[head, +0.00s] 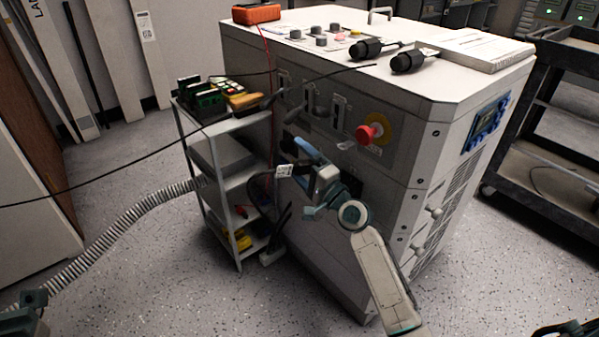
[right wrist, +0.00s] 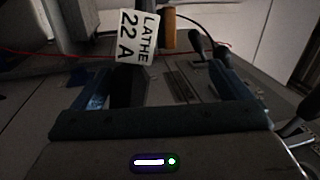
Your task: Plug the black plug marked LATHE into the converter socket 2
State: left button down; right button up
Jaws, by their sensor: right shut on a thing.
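My right gripper (head: 306,178) is in front of the converter (head: 400,120), a large pale cabinet, at its front panel below the sockets. It is shut on the black plug (right wrist: 130,86), which shows as a dark shape between the fingers in the right wrist view. A white tag (right wrist: 137,37) reading LATHE 22 A hangs by it, and it shows in the head view (head: 284,171). Socket fittings (head: 340,113) are on the front panel; their numbers are not readable. The gripper hides part of the panel, and I see no contact between plug and socket. My left gripper is not clearly in view.
A red emergency stop (head: 368,134) sticks out above the gripper. A shelf cart (head: 238,178) with tools stands close at left. A dark cart (head: 545,170) is at right.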

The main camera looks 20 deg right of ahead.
jog(key=shift+o, duration=0.2)
jog(key=shift+m, duration=0.4)
jog(key=f, duration=0.2)
jog(key=f+b, duration=0.1)
jog(key=f, duration=0.1)
jog(key=shift+s+f, duration=0.2)
jog(key=shift+f, duration=0.1)
jog(key=shift+r+b, duration=0.25)
jog(key=shift+b, duration=0.4)
jog(key=o, duration=0.9)
jog(key=shift+w+d+f, duration=0.15)
jog(key=shift+w+f, duration=0.1)
